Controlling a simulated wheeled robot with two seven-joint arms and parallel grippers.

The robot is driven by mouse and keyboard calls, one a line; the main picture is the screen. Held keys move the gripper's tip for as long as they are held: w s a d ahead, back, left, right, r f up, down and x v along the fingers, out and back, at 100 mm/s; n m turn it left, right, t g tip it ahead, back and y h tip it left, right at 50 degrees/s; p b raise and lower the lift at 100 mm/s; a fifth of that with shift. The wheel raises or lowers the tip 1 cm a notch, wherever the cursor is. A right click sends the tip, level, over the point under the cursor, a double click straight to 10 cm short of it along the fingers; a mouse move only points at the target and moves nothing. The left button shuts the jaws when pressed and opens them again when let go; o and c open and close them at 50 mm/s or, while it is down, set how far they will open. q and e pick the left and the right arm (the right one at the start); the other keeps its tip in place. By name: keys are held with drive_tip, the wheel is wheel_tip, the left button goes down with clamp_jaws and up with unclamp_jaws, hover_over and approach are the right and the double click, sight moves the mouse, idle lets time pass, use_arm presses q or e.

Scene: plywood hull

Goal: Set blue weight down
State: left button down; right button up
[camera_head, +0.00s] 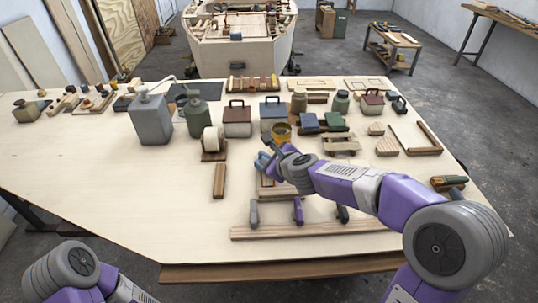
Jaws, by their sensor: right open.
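My right gripper (264,161) is open over the middle of the plywood table (130,205), just in front of an amber jar (281,132). Its fingertips look bluish, and I see nothing clearly held between them. A blue block with a handle (272,111) stands upright behind the jar, apart from the gripper. A smaller dark blue block (308,123) lies to its right, beside a green block (333,122). I cannot tell which of these blue blocks is the blue weight. My left gripper is out of view; only part of the left arm shows at the lower left.
The table's left front is clear.

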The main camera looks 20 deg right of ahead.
drive_tip(key=p+v, duration=0.3)
drive_tip(key=v, duration=0.7)
drive_tip(key=shift+s, duration=0.3)
